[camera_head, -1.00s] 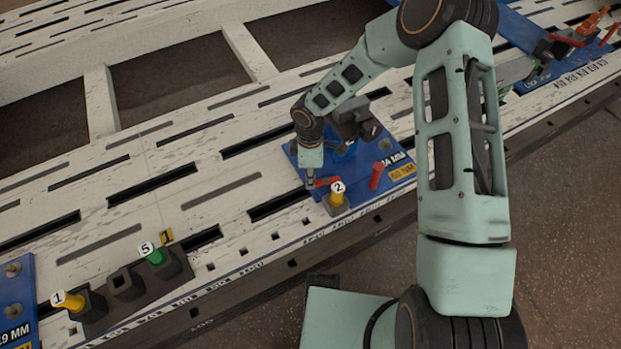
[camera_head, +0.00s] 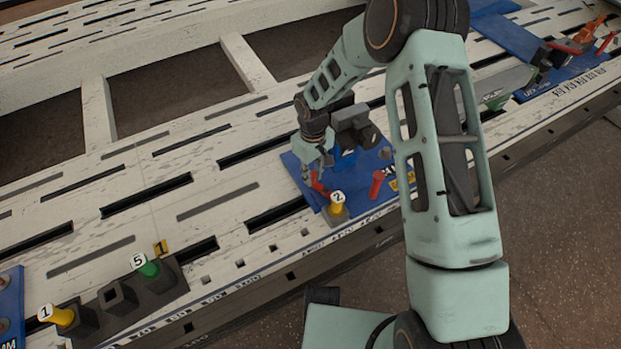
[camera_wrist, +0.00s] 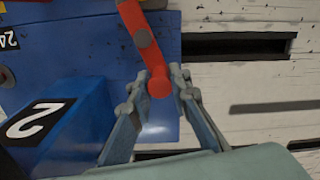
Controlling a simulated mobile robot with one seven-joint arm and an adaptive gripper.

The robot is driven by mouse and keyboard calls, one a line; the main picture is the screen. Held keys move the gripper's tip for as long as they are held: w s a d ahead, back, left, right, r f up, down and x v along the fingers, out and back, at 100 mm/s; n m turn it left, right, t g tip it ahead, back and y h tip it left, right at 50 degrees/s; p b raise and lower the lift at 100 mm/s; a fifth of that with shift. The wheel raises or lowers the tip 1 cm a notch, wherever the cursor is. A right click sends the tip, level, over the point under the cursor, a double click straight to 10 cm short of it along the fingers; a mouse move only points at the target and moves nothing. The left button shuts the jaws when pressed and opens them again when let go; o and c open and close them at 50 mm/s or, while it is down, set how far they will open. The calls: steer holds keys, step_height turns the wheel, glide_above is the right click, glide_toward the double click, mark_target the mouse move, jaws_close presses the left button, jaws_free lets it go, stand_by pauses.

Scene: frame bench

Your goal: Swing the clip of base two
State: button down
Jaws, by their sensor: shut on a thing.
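Base two is the blue base (camera_head: 293,172) under my gripper in the head view. Its blue block with a "2" label (camera_wrist: 68,122) shows at the left of the wrist view. The clip is a red arm (camera_head: 318,184) at the base's left part, and it also shows in the wrist view (camera_wrist: 143,35), running up from between the fingers. My gripper (camera_wrist: 160,80) is shut on the clip's rounded end. In the head view the wrist partly hides the base and the gripped end.
A yellow peg marked 2 (camera_head: 337,200) stands at the base's front corner, near the clip. A second red handle (camera_head: 377,183) stands to its right. A dark holder (camera_head: 172,283) carries a green peg marked 5 (camera_head: 149,266). Slotted bench (camera_head: 150,215) lies clear to the left.

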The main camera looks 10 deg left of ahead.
steer(key=shift+w+d+m, duration=0.25)
steer(key=shift+w+m, duration=0.1)
steer(key=shift+m, duration=0.75)
steer(key=c, duration=1.8)
jaws_free()
steer(key=shift+o, duration=0.2)
steer(key=shift+r, duration=0.1)
step_height(320, 180, up, 12)
